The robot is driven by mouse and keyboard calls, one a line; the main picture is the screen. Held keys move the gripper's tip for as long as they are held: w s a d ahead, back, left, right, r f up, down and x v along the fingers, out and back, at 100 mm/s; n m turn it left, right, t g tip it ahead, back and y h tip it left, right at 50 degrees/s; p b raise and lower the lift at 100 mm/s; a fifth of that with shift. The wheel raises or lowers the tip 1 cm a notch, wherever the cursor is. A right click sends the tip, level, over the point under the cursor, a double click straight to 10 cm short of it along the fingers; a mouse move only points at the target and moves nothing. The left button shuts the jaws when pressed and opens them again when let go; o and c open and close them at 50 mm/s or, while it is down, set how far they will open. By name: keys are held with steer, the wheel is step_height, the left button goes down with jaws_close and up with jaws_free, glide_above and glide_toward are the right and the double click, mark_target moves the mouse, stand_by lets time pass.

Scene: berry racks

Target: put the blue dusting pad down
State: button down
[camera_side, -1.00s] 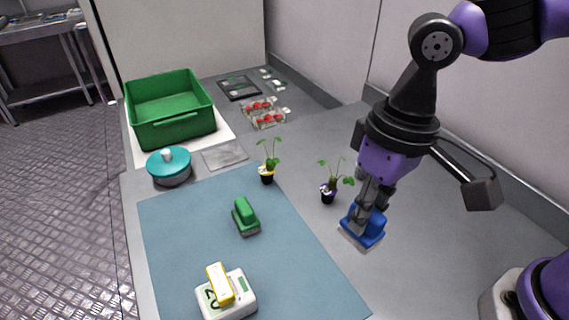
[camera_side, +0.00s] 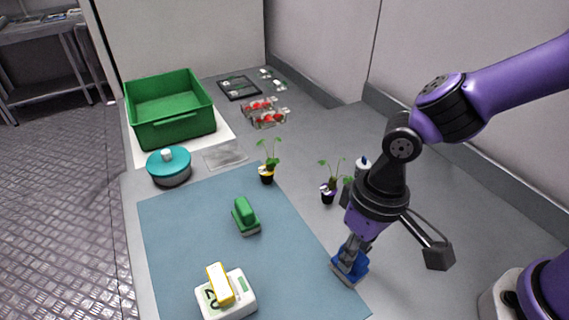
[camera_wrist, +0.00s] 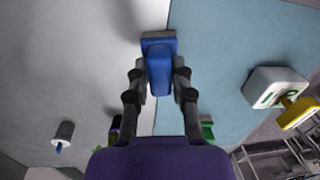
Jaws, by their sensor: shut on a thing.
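The blue dusting pad (camera_side: 350,268) is at the right edge of the blue-grey mat (camera_side: 180,250) in the side view. My gripper (camera_side: 347,256) is above it with its fingers closed on the pad's raised grip. In the wrist view the blue pad (camera_wrist: 159,62) sits between the two fingers of my gripper (camera_wrist: 160,80), over the line where the grey table meets the mat. I cannot tell whether the pad's underside touches the surface.
A green pad (camera_side: 245,216) and a white scale (camera_side: 228,298) with a yellow block (camera_side: 220,284) stand on the mat. Two potted seedlings (camera_side: 267,172) (camera_side: 328,192), a teal-lidded pot (camera_side: 169,165) and a green crate (camera_side: 172,130) stand farther back.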

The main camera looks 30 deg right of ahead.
steer(key=shift+f, duration=0.15)
steer(key=c, duration=0.7)
jaws_free()
steer(key=shift+c, duration=0.2)
step_height(320, 180, up, 10)
steer(key=d, duration=0.1)
steer(key=d+r+m+t, duration=0.1)
steer(key=d+r+t, duration=0.1)
steer(key=d, duration=0.6)
steer(key=shift+w+r+t, duration=0.4)
steer(key=shift+w+r, duration=0.05)
steer(key=shift+r, duration=0.25)
steer(key=o, duration=0.3)
steer(key=d+t, duration=0.1)
steer(key=d, duration=0.1)
steer(key=s+d+t, duration=0.1)
steer(key=d, duration=0.1)
steer(key=d+r+h, duration=0.1)
steer(key=d, duration=0.2)
steer(key=shift+s+m+t, duration=0.2)
steer(key=shift+m+t, duration=0.2)
steer(key=o, duration=0.4)
steer(key=shift+s+d+r, duration=0.1)
steer(key=shift+d, duration=0.4)
steer(key=shift+c, duration=0.2)
